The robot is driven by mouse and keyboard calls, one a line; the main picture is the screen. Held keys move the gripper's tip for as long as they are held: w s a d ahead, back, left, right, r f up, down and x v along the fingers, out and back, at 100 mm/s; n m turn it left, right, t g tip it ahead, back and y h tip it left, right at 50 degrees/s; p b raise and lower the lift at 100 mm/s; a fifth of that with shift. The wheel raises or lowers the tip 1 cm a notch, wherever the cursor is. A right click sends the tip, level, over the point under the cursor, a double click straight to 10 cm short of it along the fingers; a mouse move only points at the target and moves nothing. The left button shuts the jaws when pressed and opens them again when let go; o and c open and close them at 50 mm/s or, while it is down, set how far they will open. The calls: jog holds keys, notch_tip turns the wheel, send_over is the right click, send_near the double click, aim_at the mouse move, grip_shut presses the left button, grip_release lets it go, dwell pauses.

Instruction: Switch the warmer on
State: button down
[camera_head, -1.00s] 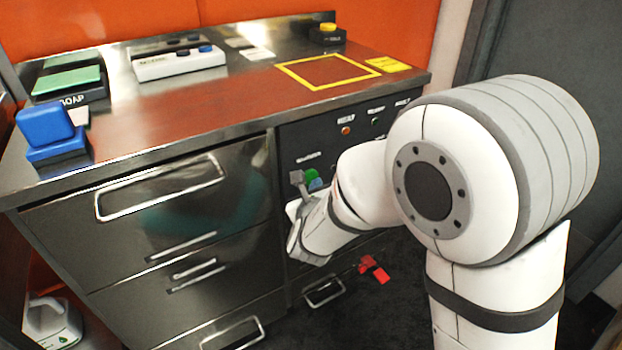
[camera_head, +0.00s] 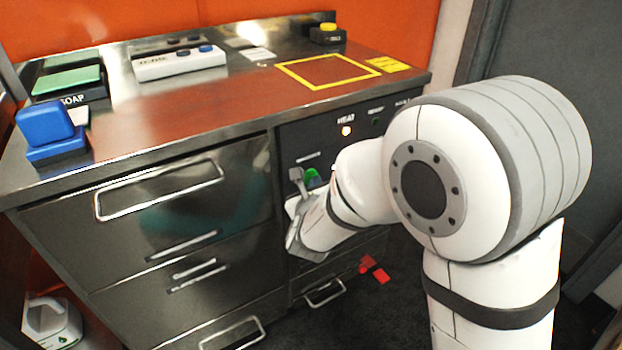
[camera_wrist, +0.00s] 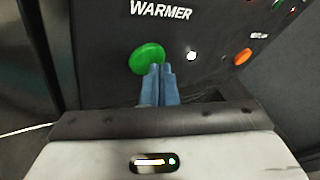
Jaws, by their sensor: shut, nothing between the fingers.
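The warmer's green round button (camera_wrist: 147,59) sits below the white WARMER label (camera_wrist: 160,11) on the dark panel in the wrist view. The green button (camera_head: 312,178) also shows in the head view, partly behind my gripper. My gripper (camera_wrist: 160,70) is shut and empty, its blue fingertips together over the lower right part of the button. Whether the tips touch it I cannot tell. A small white lit lamp (camera_wrist: 191,56) is right of the button. In the head view, the lamp under HEAT (camera_head: 346,131) glows bright.
An orange button (camera_wrist: 243,56) sits on the panel to the right. The counter above holds a blue block (camera_head: 46,125), a white switch box (camera_head: 179,62) and a yellow-topped button (camera_head: 327,30). Drawers with handles (camera_head: 160,188) are left of the panel. Red pieces (camera_head: 375,271) lie low beside the cabinet.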

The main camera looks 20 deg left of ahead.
jog(key=shift+s+d, duration=0.25)
jog(key=shift+s, duration=0.05)
jog(key=s+d+b, duration=0.1)
jog(key=s+d, duration=0.3)
jog(key=shift+d+b, duration=0.3)
jog(key=shift+b, duration=0.05)
dwell(0.5)
